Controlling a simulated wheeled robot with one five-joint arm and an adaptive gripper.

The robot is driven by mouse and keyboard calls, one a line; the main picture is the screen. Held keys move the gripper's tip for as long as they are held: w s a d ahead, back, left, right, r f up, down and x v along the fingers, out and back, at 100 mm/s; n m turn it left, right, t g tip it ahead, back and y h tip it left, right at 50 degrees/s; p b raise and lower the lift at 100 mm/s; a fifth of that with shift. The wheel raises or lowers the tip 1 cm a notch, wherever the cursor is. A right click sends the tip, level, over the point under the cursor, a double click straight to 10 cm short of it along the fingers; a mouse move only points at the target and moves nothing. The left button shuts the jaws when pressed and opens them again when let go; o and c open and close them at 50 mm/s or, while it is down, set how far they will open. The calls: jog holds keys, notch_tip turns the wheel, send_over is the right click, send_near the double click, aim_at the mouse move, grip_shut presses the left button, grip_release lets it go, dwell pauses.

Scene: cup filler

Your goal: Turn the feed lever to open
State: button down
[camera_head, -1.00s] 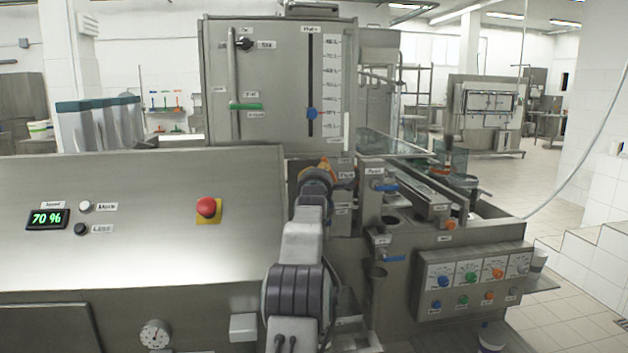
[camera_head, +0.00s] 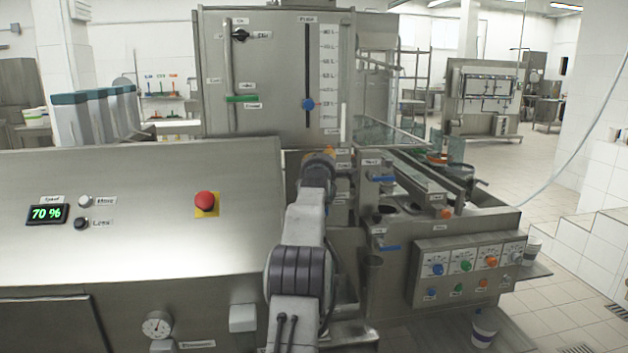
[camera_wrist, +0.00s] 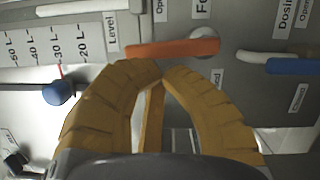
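The feed lever has an orange handle (camera_wrist: 172,48) in the wrist view. It points left from a round metal pivot at its right end. An "Open" label (camera_wrist: 160,8) is above it; a partly visible label, apparently "Closed" (camera_wrist: 217,78), is below the pivot. My gripper (camera_wrist: 163,74) has two yellow-brown fingers that converge at the tips with nothing visible held. The tips are just below the handle; I cannot tell whether they touch it. In the head view my gripper (camera_head: 322,155) is largely hidden behind my wrist at the machine front, and the lever cannot be made out.
A blue-handled lever (camera_wrist: 290,66) is to the right at the "Dosing" label. The blue level knob (camera_wrist: 60,91) is on the left. The head view shows the tank (camera_head: 265,80), a red emergency button (camera_head: 206,201) and a knob panel (camera_head: 468,266).

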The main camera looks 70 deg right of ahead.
jog(key=shift+a+r, duration=0.15)
jog(key=shift+r, duration=0.15)
jog(key=shift+v, duration=1)
jog(key=c, duration=2)
grip_release()
jog(key=shift+f+v, duration=0.15)
jog(key=shift+v, duration=2.2)
jog(key=shift+f+v, duration=0.15)
jog(key=shift+v, duration=2.2)
jog(key=shift+w+d+r+m, duration=0.2)
jog(key=shift+d+r+m, duration=0.1)
jog(key=shift+d+m, duration=0.15)
grip_shut()
jog(key=shift+m, duration=0.45)
jog(key=shift+p+x, duration=3.2)
jog(key=shift+x, duration=2.1)
jog(key=shift+w+f, duration=0.1)
jog(key=shift+w, duration=0.05)
